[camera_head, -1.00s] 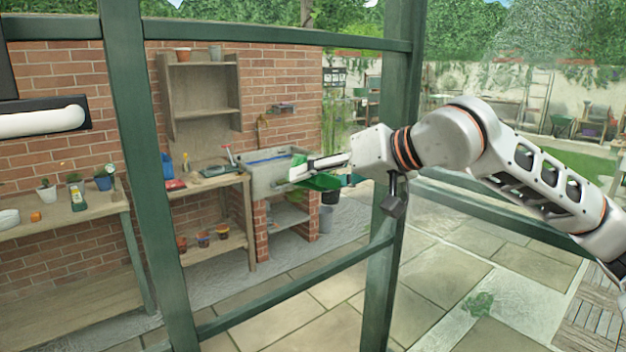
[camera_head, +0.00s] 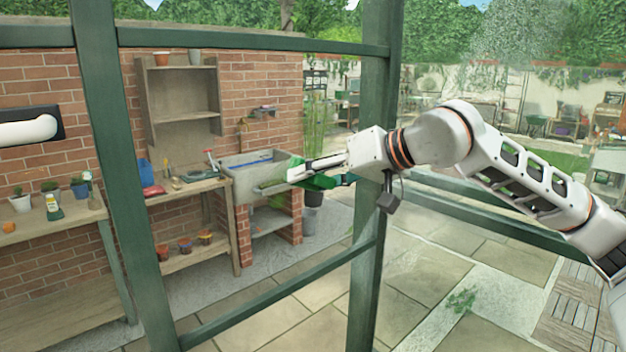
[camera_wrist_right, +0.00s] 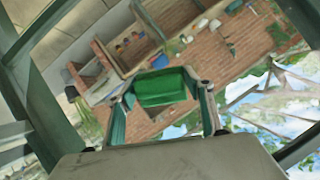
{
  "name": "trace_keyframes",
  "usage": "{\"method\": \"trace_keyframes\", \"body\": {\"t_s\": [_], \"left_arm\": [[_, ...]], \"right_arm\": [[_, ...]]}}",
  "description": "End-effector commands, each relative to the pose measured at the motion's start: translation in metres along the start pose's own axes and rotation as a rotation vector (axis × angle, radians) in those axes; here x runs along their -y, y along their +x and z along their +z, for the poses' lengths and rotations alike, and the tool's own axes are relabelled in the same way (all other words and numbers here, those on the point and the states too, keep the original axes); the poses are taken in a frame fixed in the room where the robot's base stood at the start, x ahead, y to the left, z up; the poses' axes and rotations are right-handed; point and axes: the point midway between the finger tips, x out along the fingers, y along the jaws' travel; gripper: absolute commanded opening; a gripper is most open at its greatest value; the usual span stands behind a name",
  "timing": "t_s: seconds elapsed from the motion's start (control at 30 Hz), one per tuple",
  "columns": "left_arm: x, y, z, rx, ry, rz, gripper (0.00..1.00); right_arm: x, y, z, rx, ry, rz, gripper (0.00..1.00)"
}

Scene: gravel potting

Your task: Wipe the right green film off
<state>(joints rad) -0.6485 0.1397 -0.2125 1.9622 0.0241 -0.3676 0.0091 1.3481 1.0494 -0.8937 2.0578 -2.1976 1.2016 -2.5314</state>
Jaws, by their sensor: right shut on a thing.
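My right gripper (camera_head: 300,172) reaches in from the right in the head view and is shut on a bright green block-like thing (camera_head: 318,182). The block also shows in the right wrist view (camera_wrist_right: 162,88), between the two fingers. A dark green frame (camera_head: 376,200) with see-through panes stands around it. Whether the block touches a pane cannot be told. A pale speckled patch (camera_head: 515,42) shows at the upper right in the head view; I cannot tell if it is film on glass or foliage. No other film is clear. My left gripper is not in view.
Frame posts (camera_head: 105,150) and rails (camera_head: 290,290) cross the view close to my right arm. Beyond stand a brick wall (camera_head: 70,75), a stone sink (camera_head: 240,180), a wooden shelf (camera_head: 181,105) and a potting bench with pots. Paving (camera_head: 420,270) lies open at the lower right.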

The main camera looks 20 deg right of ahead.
Motion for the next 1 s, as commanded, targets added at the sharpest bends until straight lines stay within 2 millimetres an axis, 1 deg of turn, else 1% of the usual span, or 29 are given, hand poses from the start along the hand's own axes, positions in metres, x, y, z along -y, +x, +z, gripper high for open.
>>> {"method": "trace_keyframes", "body": {"t_s": [0.5,0.6,1.0], "left_arm": [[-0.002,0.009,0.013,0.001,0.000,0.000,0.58],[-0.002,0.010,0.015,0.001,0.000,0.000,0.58],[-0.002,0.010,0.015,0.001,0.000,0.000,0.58]], "right_arm": [[0.000,-0.040,0.025,0.001,-0.001,-0.001,0.30],[0.001,-0.045,0.028,0.002,-0.001,-0.002,0.30],[0.001,-0.049,0.029,0.003,-0.001,-0.002,0.30]]}}
